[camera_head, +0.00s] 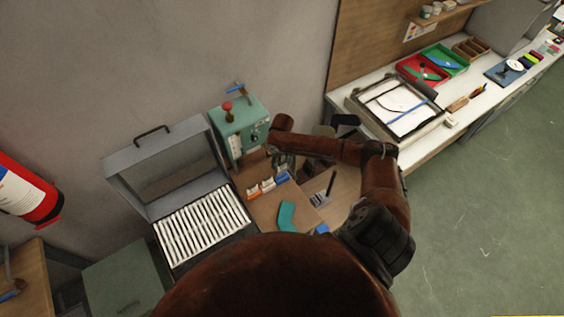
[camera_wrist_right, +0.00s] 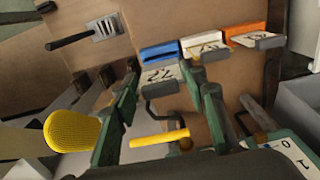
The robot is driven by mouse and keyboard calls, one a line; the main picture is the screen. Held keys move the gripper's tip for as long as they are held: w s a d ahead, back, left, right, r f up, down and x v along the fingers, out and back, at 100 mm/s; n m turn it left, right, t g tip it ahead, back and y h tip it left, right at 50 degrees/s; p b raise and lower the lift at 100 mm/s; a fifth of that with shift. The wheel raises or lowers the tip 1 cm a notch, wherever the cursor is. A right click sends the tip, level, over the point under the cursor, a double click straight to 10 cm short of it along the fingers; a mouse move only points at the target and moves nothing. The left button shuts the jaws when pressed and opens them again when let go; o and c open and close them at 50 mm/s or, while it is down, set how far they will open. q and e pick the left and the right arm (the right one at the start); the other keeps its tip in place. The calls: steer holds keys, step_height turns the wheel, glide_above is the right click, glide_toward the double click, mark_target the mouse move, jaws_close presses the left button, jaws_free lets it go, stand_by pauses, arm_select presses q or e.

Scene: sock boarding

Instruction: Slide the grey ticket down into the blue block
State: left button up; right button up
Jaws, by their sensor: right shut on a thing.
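The blue block (camera_wrist_right: 158,52) stands on the brown board, first in a row with a white block (camera_wrist_right: 200,44) and an orange block (camera_wrist_right: 245,32). In the head view the blue block (camera_head: 283,177) is just below my right gripper (camera_head: 284,163). In the wrist view my right gripper (camera_wrist_right: 165,80) is shut on a pale grey ticket (camera_wrist_right: 163,74) with dark numerals. The ticket overlaps the near edge of the blue block in the picture. I cannot tell whether it is in the slot. My left gripper is not in view.
A green machine (camera_head: 240,127) with a red knob stands behind the row. An open grey case (camera_head: 200,225) with white strips lies to the left. A teal piece (camera_head: 286,216) and a dark-handled tool (camera_wrist_right: 72,38) lie on the board. Yellow pieces (camera_wrist_right: 72,132) show near the wrist.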

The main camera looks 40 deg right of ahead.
steer(key=shift+f+b, duration=0.3)
steer(key=shift+f, duration=0.7)
steer(key=shift+p, duration=0.55)
stand_by(0.6)
steer(key=shift+p, duration=0.5)
steer(key=shift+p, duration=0.3)
stand_by(0.5)
